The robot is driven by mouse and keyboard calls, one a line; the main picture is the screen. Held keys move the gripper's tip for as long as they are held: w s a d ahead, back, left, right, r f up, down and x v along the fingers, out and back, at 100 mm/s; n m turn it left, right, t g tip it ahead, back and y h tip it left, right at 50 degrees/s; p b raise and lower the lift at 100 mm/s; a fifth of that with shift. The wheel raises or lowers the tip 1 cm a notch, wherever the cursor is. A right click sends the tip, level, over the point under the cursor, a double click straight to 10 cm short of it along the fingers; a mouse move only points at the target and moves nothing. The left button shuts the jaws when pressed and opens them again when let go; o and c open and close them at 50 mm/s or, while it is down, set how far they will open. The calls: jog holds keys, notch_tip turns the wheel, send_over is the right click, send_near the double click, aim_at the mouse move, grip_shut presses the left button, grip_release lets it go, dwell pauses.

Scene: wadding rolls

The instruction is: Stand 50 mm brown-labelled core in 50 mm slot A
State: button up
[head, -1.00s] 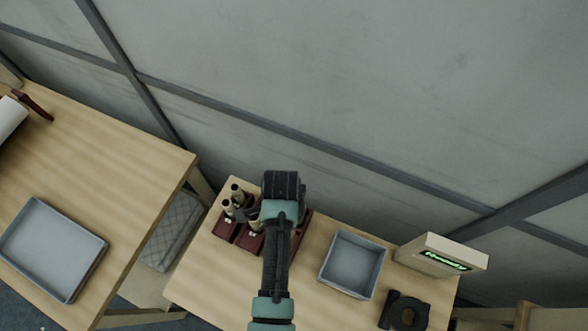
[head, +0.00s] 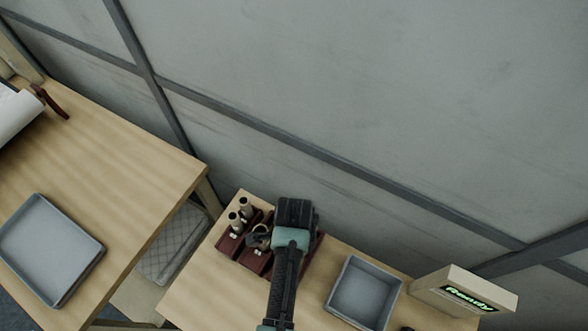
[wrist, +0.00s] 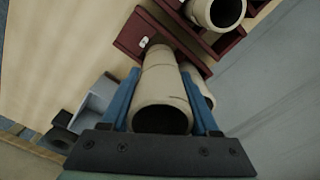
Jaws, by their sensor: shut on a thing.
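My gripper (wrist: 160,85) is shut on a beige hollow core (wrist: 164,72), with one blue finger on each side of it. The core's open end faces the wrist camera; its far end reaches a dark red slot block (wrist: 130,38) with a small white tag. Whether it is seated there cannot be told. No brown label can be made out. In the head view my gripper (head: 259,240) is over the red blocks (head: 229,243), at the right of two upright cores (head: 245,204). My wrist hides the blocks at the right.
Another core (wrist: 221,10) stands in a red block close by in the wrist view, and part of one shows behind the held core. A grey bin (head: 364,292) and a box with a green "Ready" display (head: 466,294) are at the right. A grey tray (head: 48,248) lies on the left table.

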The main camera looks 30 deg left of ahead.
jog(key=shift+f+b, duration=1.9)
jog(key=shift+f, duration=1.15)
jog(key=o, duration=1.5)
jog(key=shift+c, duration=0.2)
jog(key=shift+r, duration=0.1)
notch_tip(320, 180, up, 13)
jog(key=shift+f+b, duration=0.1)
jog(key=shift+b, duration=0.35)
